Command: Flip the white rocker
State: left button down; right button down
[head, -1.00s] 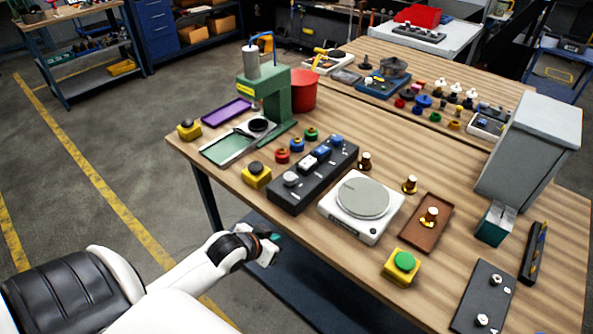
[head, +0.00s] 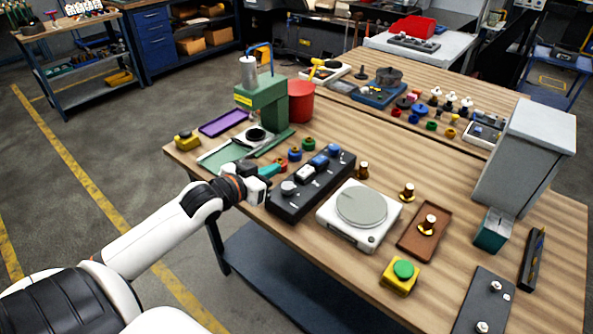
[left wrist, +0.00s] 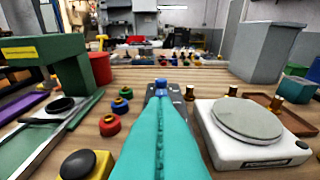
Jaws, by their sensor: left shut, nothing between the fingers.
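My left gripper (head: 274,169) is shut and empty, just left of the box and apart from the white rocker. In the left wrist view its teal fingers (left wrist: 160,130) are together, pointing along the table. They hide most of the switch box (left wrist: 177,93) there, and the white rocker cannot be made out. My right gripper is not in view.
A white scale (head: 350,230) stands right of the box. A green press (head: 265,110) stands behind left, with red, blue and green knobs (head: 295,154) between. A yellow button box (left wrist: 87,165) is close to my left fingers. Bare wood lies at the table's front middle.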

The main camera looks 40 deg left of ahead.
pick_arm(q)
jog(key=p, duration=0.2)
send_over(306, 172)
jog(key=s+a, duration=0.1)
jog(key=s, duration=0.2)
notch_tip(306, 172, down, 2)
jog(key=shift+w+f, duration=0.1)
jog(key=shift+w, duration=0.05)
notch_tip(306, 172, down, 3)
jog(key=shift+r, duration=0.15)
jog(key=shift+f, duration=0.75)
jog(key=shift+f, duration=0.1)
